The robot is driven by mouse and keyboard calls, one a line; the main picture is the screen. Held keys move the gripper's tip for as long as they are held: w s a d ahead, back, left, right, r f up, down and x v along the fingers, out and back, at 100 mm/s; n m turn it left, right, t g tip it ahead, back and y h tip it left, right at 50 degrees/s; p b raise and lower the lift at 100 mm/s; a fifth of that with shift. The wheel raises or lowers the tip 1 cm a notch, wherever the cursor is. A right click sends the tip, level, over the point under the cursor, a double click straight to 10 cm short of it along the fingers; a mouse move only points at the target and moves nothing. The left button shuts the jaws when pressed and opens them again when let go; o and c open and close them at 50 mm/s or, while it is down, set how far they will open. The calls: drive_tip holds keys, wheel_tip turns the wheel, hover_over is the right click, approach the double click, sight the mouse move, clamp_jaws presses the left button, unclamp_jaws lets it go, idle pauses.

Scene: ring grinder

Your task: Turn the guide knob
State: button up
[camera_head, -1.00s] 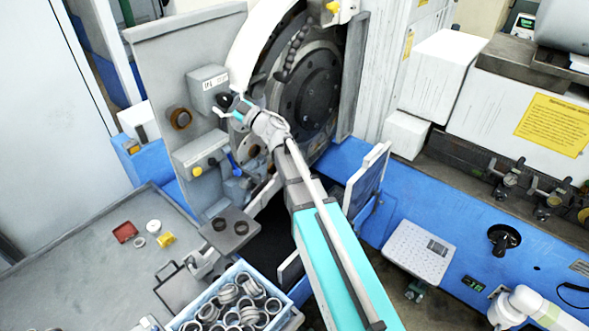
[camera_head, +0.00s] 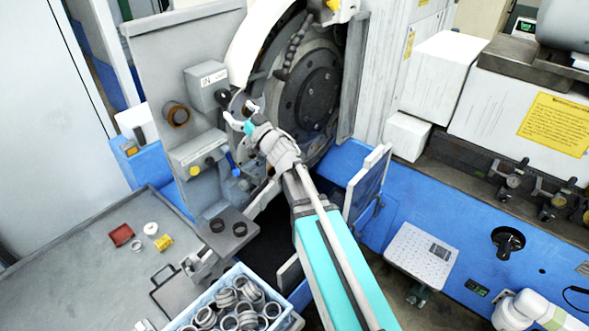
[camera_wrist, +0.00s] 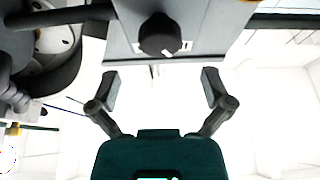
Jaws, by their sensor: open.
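The guide knob appears to be the black round knob (camera_head: 222,97) on the front of a small grey box (camera_head: 204,83) with a white label, on the upright grey panel. In the wrist view the black knob (camera_wrist: 160,35) sits at the top centre, with a white scale plate behind it. My gripper (camera_head: 240,112) is just right of and below the knob in the head view. In the wrist view my gripper (camera_wrist: 160,86) has its two fingers spread wide with nothing between them. The knob is ahead of the fingertips and apart from them.
The grinding wheel housing (camera_head: 318,88) is close to the right of my gripper. A second grey box (camera_head: 200,158) with a yellow button is below the knob. A blue crate of rings (camera_head: 196,304) and a grey table (camera_head: 70,270) are at lower left.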

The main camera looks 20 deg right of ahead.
drive_tip(key=b+v, duration=0.3)
drive_tip(key=v, duration=0.5)
drive_tip(key=w+d+f+m+g+h+b, duration=0.1)
drive_tip(key=d+f+m+g+h+b, duration=0.1)
drive_tip(key=d+f+m+h, duration=0.2)
drive_tip(key=d+f+m+g+h+b, duration=0.2)
drive_tip(key=d+f+m+h, duration=0.3)
drive_tip(key=f+h, duration=0.6)
drive_tip(key=shift+w+d+f+g+h+b, duration=0.3)
drive_tip(key=shift+w+d+f+b, duration=0.1)
drive_tip(key=shift+d+f, duration=0.95)
drive_tip(key=shift+a+f, duration=0.2)
drive_tip(key=shift+f, duration=0.05)
drive_tip(key=s+f+g+b, duration=0.3)
drive_tip(key=s+f+g, duration=0.45)
drive_tip(key=f, duration=0.45)
drive_tip(key=s+a+f+n+g+y+b, duration=0.1)
drive_tip(key=s+a+f+g, duration=0.1)
drive_tip(key=s, duration=0.4)
drive_tip(key=s+a+f+n+g+y+b, duration=0.1)
drive_tip(key=s+a+f+g+y+b, duration=0.1)
drive_tip(key=s+a+f+g, duration=0.1)
drive_tip(key=s+f+g, duration=0.1)
drive_tip(key=s+f, duration=0.1)
drive_tip(key=s, duration=0.1)
